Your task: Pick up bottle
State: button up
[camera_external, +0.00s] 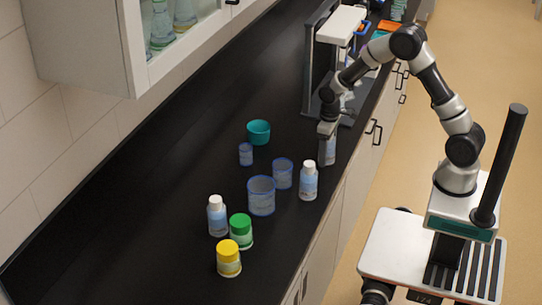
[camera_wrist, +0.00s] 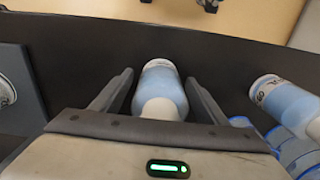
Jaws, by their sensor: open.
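A white-capped bottle with a pale blue body (camera_wrist: 163,82) stands between the two fingers of my gripper (camera_wrist: 160,95) in the wrist view. The fingers are open, one on each side, with a gap to the bottle. In the external view my gripper (camera_external: 327,130) is lowered over this bottle (camera_external: 331,150) near the counter's front edge, hiding part of it. A second similar bottle (camera_external: 308,182) stands nearer the camera and also shows at the right of the wrist view (camera_wrist: 284,100). A third white-capped bottle (camera_external: 217,217) stands farther left.
Blue beakers (camera_external: 261,196), a teal bowl (camera_external: 258,132), a green-capped jar (camera_external: 241,232) and a yellow-capped jar (camera_external: 229,259) stand on the black counter (camera_external: 130,220). A white-topped apparatus (camera_external: 340,24) stands behind my gripper. The counter's left side is clear.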

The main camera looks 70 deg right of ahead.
jog(key=c, duration=1.3)
